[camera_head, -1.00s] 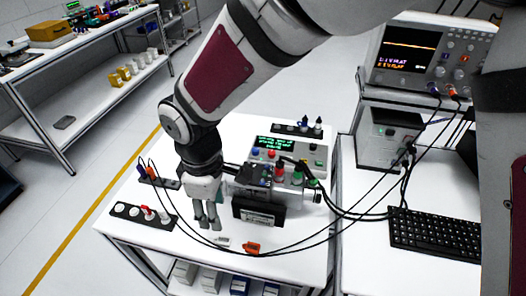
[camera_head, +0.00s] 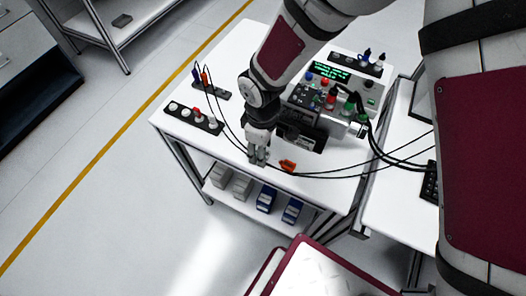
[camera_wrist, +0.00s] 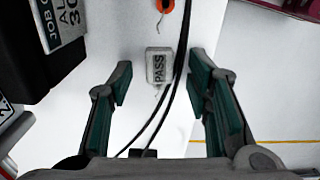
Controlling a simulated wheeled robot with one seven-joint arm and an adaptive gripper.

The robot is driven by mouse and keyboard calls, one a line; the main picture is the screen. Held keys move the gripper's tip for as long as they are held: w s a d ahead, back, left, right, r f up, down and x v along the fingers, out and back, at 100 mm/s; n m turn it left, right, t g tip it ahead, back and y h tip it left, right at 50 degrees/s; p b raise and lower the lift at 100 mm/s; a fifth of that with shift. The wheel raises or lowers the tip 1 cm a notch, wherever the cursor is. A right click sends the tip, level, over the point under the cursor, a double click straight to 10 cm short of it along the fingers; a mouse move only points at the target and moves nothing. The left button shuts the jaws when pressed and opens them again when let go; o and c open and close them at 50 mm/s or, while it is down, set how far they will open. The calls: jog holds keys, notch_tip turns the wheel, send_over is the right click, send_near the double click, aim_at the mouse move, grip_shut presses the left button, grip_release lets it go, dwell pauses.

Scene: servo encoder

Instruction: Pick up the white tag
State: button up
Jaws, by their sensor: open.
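The white tag (camera_wrist: 159,66), marked PASS, lies on the white tabletop in the wrist view, with a thin string at its lower end. My gripper (camera_wrist: 161,80) is open, with one finger on each side of the tag in the picture. The tag sits just beyond the fingertips, and nothing is held. In the head view my gripper (camera_head: 258,157) points down near the front edge of the table. The tag cannot be made out there.
Black cables (camera_wrist: 172,100) run between the fingers, passing close beside the tag. An orange item (camera_head: 288,165) lies right of my gripper. A black box (camera_wrist: 38,55) with a job label stands to the left in the wrist view. A socket strip (camera_head: 194,117) is at the table's left.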

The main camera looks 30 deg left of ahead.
jog(key=shift+f, duration=0.15)
jog(key=c, duration=0.9)
